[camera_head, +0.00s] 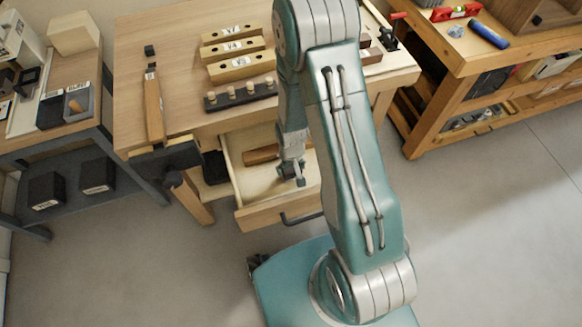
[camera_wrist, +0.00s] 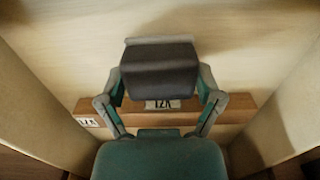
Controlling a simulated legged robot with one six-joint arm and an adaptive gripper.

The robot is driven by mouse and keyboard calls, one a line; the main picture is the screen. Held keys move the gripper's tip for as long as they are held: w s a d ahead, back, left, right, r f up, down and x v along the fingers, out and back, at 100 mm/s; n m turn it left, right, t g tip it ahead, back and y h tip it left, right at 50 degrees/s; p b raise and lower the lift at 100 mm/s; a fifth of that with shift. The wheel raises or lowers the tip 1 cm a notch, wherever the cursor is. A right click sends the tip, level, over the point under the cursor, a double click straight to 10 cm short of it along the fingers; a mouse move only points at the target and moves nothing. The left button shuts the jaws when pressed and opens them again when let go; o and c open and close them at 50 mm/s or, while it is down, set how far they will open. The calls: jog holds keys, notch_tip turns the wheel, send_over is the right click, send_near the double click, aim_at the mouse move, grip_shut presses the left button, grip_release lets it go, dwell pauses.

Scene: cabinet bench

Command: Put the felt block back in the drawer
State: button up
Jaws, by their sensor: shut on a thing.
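The open drawer (camera_head: 270,213) of the wooden bench has pale inner walls and floor. My gripper (camera_head: 291,174) reaches down into it, small and partly hard to make out beside my arm. In the wrist view my gripper (camera_wrist: 160,82) is shut on a dark grey block, the felt block (camera_wrist: 160,66), held level between the two fingers. The drawer floor (camera_wrist: 250,30) shows beyond and around the block. I cannot tell whether the block touches the floor.
A long wooden block (camera_wrist: 235,108) with a printed label lies across the drawer, beneath my gripper in the wrist view; it also shows in the head view (camera_head: 262,154). The drawer's side walls stand close on both sides. The benchtop (camera_head: 185,70) overhangs the drawer's back.

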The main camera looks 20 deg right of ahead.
jog(key=shift+f, duration=0.6)
dwell(0.5)
jog(key=o, duration=0.9)
jog(key=shift+o, duration=0.2)
jog(key=shift+r, duration=3.5)
